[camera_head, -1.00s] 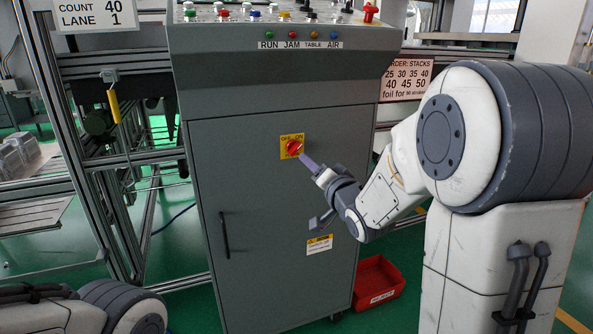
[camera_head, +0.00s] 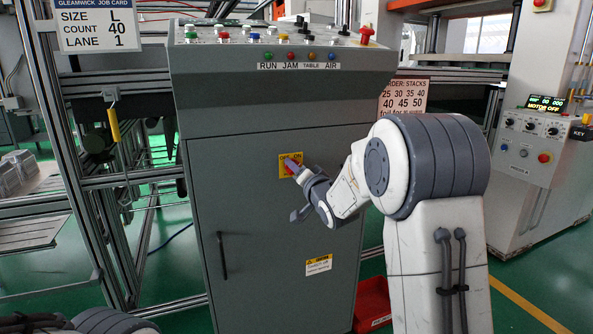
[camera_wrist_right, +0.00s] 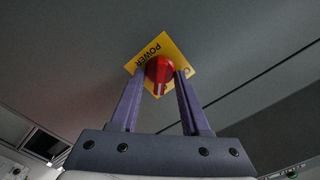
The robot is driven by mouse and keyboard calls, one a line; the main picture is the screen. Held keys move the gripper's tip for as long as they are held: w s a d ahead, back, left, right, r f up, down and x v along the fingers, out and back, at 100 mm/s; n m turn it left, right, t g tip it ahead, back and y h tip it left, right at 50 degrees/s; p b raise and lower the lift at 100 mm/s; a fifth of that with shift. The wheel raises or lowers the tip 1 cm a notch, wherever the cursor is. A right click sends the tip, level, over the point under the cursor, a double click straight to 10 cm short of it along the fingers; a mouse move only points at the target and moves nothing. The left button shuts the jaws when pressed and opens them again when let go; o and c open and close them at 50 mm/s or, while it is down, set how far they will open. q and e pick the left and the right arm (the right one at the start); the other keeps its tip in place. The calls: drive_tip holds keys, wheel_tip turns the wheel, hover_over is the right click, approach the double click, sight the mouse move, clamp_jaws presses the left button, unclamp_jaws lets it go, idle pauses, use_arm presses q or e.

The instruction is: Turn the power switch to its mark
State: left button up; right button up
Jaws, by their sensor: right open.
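The power switch is a red rotary knob on a yellow plate (camera_head: 283,158) on the front of the grey cabinet. In the right wrist view the red knob (camera_wrist_right: 159,69) shows with a pale line on its face, and the yellow plate (camera_wrist_right: 161,47) reads POWER. My right gripper (camera_head: 294,166) is at the knob and covers part of it in the head view. In the right wrist view its two purple fingers (camera_wrist_right: 159,88) stand open, one on each side of the knob; I cannot tell if they touch it. The plate's ON mark is partly hidden. My left gripper is out of view.
The grey cabinet (camera_head: 260,240) carries a sloped panel of buttons on top, with a red button (camera_head: 365,33) at its right end. A red bin (camera_head: 372,303) sits on the floor at the cabinet's right. Another control cabinet (camera_head: 540,180) stands at the far right.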

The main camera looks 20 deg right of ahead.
clamp_jaws()
drive_tip(key=shift+n, duration=0.3)
drive_tip(key=shift+a+f+n+b, duration=0.1)
drive_tip(key=shift+n+b, duration=2.65)
drive_tip(key=shift+n, duration=1.55)
drive_tip(key=shift+a+n+b, duration=0.1)
drive_tip(key=shift+n+b, duration=2.6)
drive_tip(key=shift+n, duration=1.6)
